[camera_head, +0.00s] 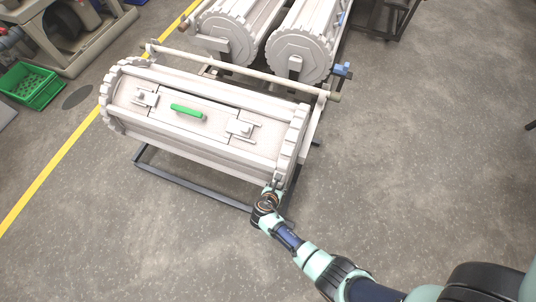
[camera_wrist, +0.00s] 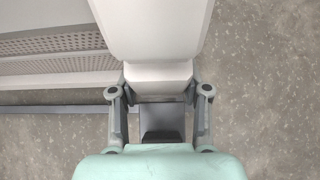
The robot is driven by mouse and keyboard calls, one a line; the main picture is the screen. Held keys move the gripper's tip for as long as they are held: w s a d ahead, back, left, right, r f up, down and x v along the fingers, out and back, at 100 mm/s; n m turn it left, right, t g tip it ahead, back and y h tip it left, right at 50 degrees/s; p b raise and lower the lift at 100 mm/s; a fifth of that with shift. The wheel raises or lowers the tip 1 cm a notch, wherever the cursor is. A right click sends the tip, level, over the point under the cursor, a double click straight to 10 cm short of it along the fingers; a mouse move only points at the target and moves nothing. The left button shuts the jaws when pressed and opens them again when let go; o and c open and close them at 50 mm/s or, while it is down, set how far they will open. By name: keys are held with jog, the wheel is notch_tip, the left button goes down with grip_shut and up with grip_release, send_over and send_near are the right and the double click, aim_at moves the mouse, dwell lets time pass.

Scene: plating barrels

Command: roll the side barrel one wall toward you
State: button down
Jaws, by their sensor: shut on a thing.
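The side barrel (camera_head: 207,128) is a white, many-walled drum lying across a dark stand in the head view. The wall facing up and toward me bears a hatch with a green handle (camera_head: 187,111) and two latches. Toothed end rings close the barrel at left and right. My gripper (camera_head: 272,190) is at the lower right, at the near edge of the right end ring (camera_head: 290,150). In the wrist view my gripper (camera_wrist: 161,104) is shut on a pale tooth of the ring (camera_wrist: 158,75). The contact itself is mostly hidden in the head view.
The barrel's dark stand (camera_head: 190,183) reaches out along the floor under it. Two more white barrels (camera_head: 302,55) stand behind a pale rail (camera_head: 245,72). A green crate (camera_head: 32,86) and a yellow floor line lie left. Floor at right and front is clear.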

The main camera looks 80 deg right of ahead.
jog(key=shift+r, duration=0.1)
jog(key=c, duration=0.5)
grip_release()
jog(key=shift+c, duration=0.2)
jog(key=v, duration=1.2)
jog(key=shift+c, duration=0.3)
